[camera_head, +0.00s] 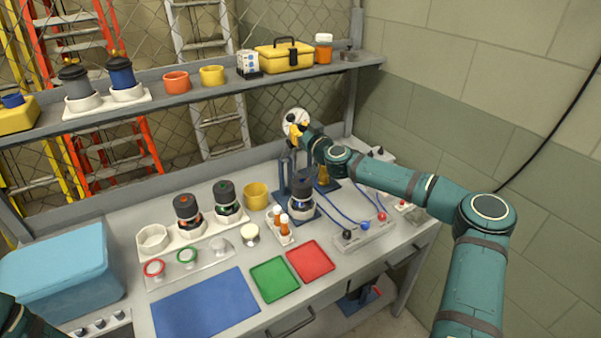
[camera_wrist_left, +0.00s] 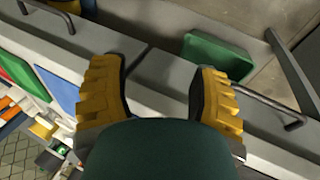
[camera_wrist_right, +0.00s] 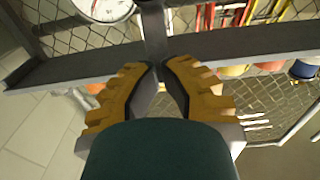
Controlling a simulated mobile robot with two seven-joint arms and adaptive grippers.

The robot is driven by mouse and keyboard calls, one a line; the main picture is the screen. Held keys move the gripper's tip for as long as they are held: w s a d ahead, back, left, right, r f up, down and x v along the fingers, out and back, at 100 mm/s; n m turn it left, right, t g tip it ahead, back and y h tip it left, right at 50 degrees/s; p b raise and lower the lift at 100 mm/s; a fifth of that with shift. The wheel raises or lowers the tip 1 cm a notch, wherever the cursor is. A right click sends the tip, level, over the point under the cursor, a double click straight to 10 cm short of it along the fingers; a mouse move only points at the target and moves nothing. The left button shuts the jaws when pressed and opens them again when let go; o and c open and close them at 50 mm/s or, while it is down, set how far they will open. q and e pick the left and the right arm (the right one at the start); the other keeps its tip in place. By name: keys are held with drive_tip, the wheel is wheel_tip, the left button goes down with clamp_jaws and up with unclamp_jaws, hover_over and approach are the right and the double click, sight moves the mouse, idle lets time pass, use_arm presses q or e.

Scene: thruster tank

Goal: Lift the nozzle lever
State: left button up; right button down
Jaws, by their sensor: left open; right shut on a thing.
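My right gripper (camera_head: 297,130) is at the back of the bench, in front of the round white gauge (camera_head: 292,117). In the right wrist view its yellow fingers (camera_wrist_right: 160,68) are closed on a narrow grey bar (camera_wrist_right: 154,38), which seems to be the nozzle lever. In the head view the gripper hides this lever. The blue stand (camera_head: 287,162) with its upright post is just below the gripper. My left gripper (camera_wrist_left: 163,75) is open and empty above the bench's front edge, apart from the lever.
A dark canister (camera_head: 301,188) stands in front of the blue stand, with blue cables (camera_head: 340,212) beside it. A shelf (camera_head: 195,97) crosses behind, near the right gripper. Blue (camera_head: 205,303), green (camera_head: 275,279) and red (camera_head: 311,262) mats lie empty in front. A blue bin (camera_head: 58,268) sits left.

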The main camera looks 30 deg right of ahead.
sight(291, 119)
drive_tip(key=shift+w+a+r+b, duration=0.1)
drive_tip(key=shift+w+r+b, duration=0.2)
drive_tip(key=shift+w, duration=0.65)
drive_tip(key=shift+w+a+r+b, duration=0.1)
drive_tip(key=shift+w+r, duration=0.25)
drive_tip(key=shift+w, duration=0.6)
drive_tip(key=shift+w+r+b, duration=0.1)
drive_tip(key=shift+w+b, duration=0.25)
drive_tip(key=shift+w, duration=0.2)
drive_tip(key=shift+w+a+r+b, duration=0.1)
drive_tip(key=shift+w+b, duration=0.2)
drive_tip(key=shift+w, duration=0.75)
drive_tip(key=shift+s, duration=0.1)
drive_tip(key=s+b, duration=0.1)
drive_tip(key=s, duration=0.1)
drive_tip(key=s+b, duration=0.4)
drive_tip(key=shift+s+d, duration=0.25)
drive_tip(key=shift+d, duration=0.1)
drive_tip(key=shift+s, duration=0.2)
drive_tip(key=shift+r, duration=0.1)
